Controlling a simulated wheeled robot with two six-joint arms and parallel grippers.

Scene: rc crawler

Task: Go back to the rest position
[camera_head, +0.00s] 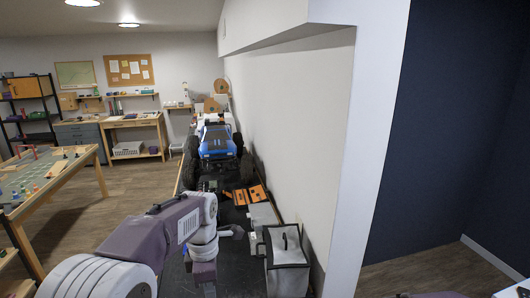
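My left arm (150,230) comes in from the lower left, with a purple link and white joints. Its wrist end hangs over the near part of the dark bench top (235,270). I cannot make out its fingertips, so whether it is open or holds anything is unclear. Only slivers of what seem to be my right arm show at the bottom right edge; its gripper is out of view. A blue RC crawler (217,142) with large black tyres stands farther back on the bench, well apart from my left arm.
A grey box with a handle (286,260) stands on the bench right of my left wrist. Orange and black parts (250,195) lie behind it. A white wall (300,130) borders the bench's right side. A game-like table (40,180) stands left, with open wooden floor (120,200) between.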

